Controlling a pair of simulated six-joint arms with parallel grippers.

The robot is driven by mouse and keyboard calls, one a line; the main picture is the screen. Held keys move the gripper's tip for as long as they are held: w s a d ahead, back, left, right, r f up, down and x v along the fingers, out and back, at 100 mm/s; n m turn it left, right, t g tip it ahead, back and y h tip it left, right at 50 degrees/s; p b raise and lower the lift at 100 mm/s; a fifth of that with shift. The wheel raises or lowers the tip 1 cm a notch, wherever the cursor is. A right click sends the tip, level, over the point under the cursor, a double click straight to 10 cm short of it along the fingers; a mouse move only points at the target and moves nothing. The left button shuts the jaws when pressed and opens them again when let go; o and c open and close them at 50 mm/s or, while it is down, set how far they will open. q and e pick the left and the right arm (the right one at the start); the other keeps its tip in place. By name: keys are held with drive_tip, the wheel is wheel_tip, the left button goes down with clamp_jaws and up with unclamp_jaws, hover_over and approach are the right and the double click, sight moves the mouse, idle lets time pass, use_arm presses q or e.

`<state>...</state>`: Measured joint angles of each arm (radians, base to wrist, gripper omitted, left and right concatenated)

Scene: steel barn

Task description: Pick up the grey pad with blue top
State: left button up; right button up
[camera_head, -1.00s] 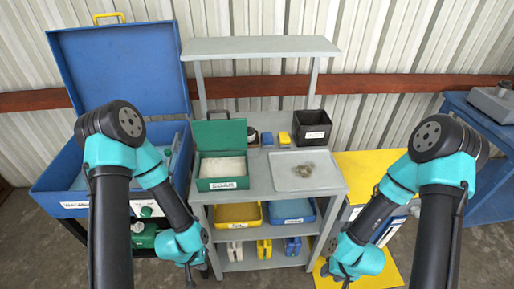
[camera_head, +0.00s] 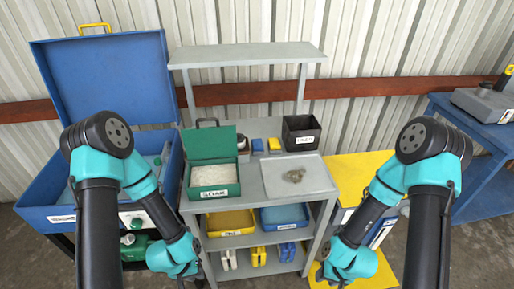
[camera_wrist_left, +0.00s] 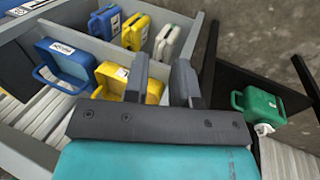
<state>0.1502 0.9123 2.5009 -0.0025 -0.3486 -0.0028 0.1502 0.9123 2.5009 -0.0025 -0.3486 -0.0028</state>
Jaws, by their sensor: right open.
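A small blue-topped block (camera_head: 257,145) sits on the grey cart's top, beside a yellow-topped one (camera_head: 274,144). It looks like the grey pad with blue top, but its grey part is too small to make out. In the head view both grippers hang low in front of the cart, well below and away from the block. My right gripper (camera_head: 324,277) is at the cart's front right, its fingers barely visible.
On the cart top stand a green box (camera_head: 212,176), a black bin (camera_head: 301,132) and a grey tray (camera_head: 298,181). An upper shelf (camera_head: 250,55) overhangs the back. A blue toolbox (camera_head: 50,214) is left.

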use_arm(q)
drive_tip(key=o, duration=1.4)
